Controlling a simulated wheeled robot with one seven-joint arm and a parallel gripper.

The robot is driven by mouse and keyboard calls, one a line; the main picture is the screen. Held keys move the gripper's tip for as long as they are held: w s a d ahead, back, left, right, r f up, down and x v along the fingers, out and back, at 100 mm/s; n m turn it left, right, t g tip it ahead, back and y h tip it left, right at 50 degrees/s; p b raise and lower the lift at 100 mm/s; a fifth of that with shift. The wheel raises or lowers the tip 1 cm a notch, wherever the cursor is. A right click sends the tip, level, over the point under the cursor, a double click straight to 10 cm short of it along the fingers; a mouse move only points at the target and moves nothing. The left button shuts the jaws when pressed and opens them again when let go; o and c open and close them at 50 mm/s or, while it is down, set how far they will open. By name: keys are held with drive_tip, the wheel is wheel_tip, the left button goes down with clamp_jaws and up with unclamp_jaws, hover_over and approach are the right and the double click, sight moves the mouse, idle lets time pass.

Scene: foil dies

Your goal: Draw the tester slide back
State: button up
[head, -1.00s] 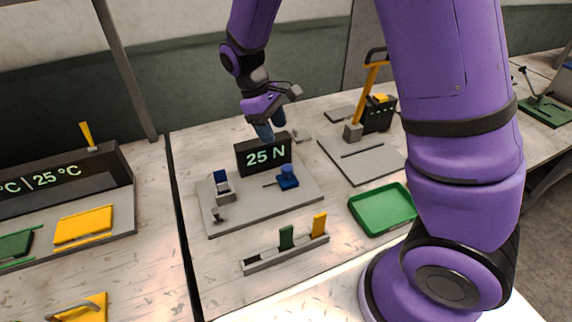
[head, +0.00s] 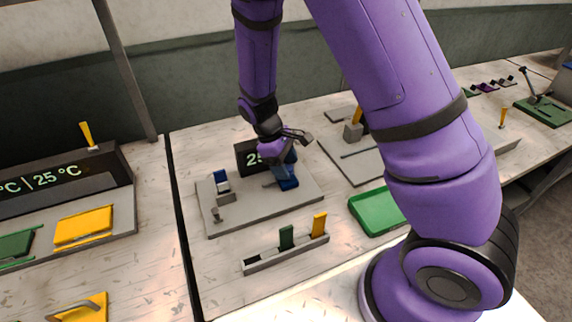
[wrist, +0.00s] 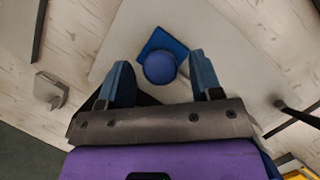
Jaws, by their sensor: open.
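The blue tester slide (head: 288,185) sits on the right part of the grey tester plate (head: 238,226), partly hidden by my gripper in the head view. In the wrist view its round blue knob (wrist: 160,68) stands over a blue square base (wrist: 153,41). My gripper (head: 284,166) is low over the slide. Its fingers are apart, one on each side of the knob in the wrist view, with a gap on both sides. The dark display (head: 248,160) behind is partly covered by my gripper; only part of its reading shows.
A blue-and-grey holder (head: 222,186) and a small post (head: 216,214) stand on the plate's left. In front is a narrow rack (head: 262,264) with a green and a yellow tab. A green tray (head: 372,212) lies to the right, partly behind my arm.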

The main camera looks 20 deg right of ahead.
drive_tip(key=shift+s+d+f, duration=0.1)
drive_tip(key=shift+f, duration=0.1)
clamp_jaws()
drive_tip(key=a, duration=0.7)
drive_tip(key=shift+a, duration=0.4)
unclamp_jaws()
drive_tip(key=shift+a, duration=0.1)
drive_tip(key=shift+r, duration=0.15)
drive_tip(key=v, duration=1)
drive_tip(key=shift+r, duration=0.3)
drive_tip(key=shift+a, duration=0.1)
